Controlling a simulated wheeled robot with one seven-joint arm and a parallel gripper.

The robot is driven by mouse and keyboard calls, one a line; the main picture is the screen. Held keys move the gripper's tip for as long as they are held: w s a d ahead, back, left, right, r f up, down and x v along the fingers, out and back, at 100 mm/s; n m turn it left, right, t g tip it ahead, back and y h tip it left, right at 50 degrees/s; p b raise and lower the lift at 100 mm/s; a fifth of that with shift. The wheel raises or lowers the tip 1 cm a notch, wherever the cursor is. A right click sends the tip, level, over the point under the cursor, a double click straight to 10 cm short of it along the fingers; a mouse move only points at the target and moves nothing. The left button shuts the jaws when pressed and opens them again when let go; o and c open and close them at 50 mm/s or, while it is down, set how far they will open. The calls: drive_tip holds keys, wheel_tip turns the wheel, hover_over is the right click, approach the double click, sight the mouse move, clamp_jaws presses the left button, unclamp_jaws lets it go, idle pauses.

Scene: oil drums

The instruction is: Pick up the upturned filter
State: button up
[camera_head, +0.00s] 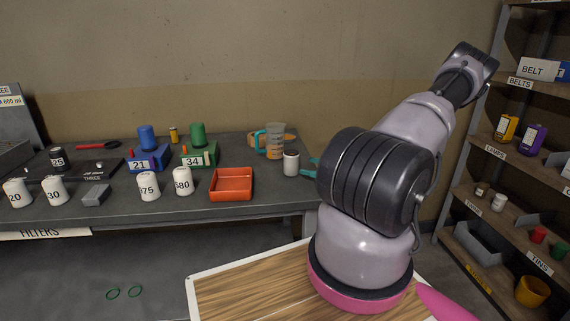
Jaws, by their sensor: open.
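Several white cylindrical filters stand on the grey bench (120,207) over a FILTERS label: one marked 20 (17,194), one marked 30 (55,191), one ending in 75 (148,187) and one ending in 80 (182,182). A plain pale cylinder (291,164) with a dark top stands right of the red tray; I cannot tell if it is a filter or a cup. Which filter is upturned is not clear at this size. My arm rises at the right and bends at the top; my gripper does not show.
A teal item (310,168) is partly behind my arm. Shelves (510,155) with jars stand at the right.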

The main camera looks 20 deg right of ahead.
sight(285, 161)
drive_tip(key=x, duration=1.1)
drive_tip(key=shift+d, duration=0.1)
clamp_jaws()
